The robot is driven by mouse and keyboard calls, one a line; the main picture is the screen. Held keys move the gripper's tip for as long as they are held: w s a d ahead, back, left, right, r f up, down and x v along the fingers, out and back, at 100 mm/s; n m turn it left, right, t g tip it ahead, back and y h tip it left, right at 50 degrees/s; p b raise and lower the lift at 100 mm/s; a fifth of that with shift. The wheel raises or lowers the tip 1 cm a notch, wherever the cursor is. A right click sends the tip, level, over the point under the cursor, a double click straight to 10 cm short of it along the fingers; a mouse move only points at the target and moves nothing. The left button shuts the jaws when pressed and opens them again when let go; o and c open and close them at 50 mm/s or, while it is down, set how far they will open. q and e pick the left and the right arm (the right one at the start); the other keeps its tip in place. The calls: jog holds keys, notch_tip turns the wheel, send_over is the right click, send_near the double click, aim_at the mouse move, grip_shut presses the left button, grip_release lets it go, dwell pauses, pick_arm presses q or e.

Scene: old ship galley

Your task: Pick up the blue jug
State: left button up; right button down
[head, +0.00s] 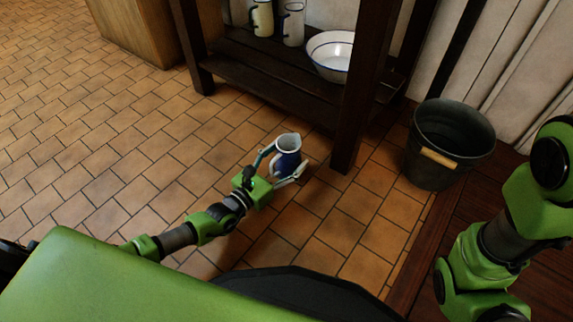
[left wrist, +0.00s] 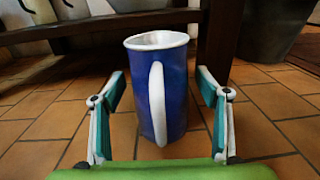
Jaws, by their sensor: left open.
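The blue jug (head: 287,160) stands upright on the tiled floor, with a white rim and a white handle. In the left wrist view the jug (left wrist: 176,98) is in the middle, its handle facing the camera. My left gripper (head: 279,168) is open, and its fingers are on either side of the jug. In the left wrist view the left gripper (left wrist: 163,115) shows gaps between both fingers and the jug. My right gripper is outside the frames; only part of my right arm shows at the right of the head view.
A dark wooden shelf stands just behind the jug, its near leg (head: 356,110) close to the jug's right. On its lower board (head: 265,80) are a white bowl (head: 330,56) and white jugs (head: 293,24). A dark bucket (head: 449,140) stands right. Floor at left is clear.

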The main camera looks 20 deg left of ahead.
pick_arm(q)
jog(key=c, duration=1.4)
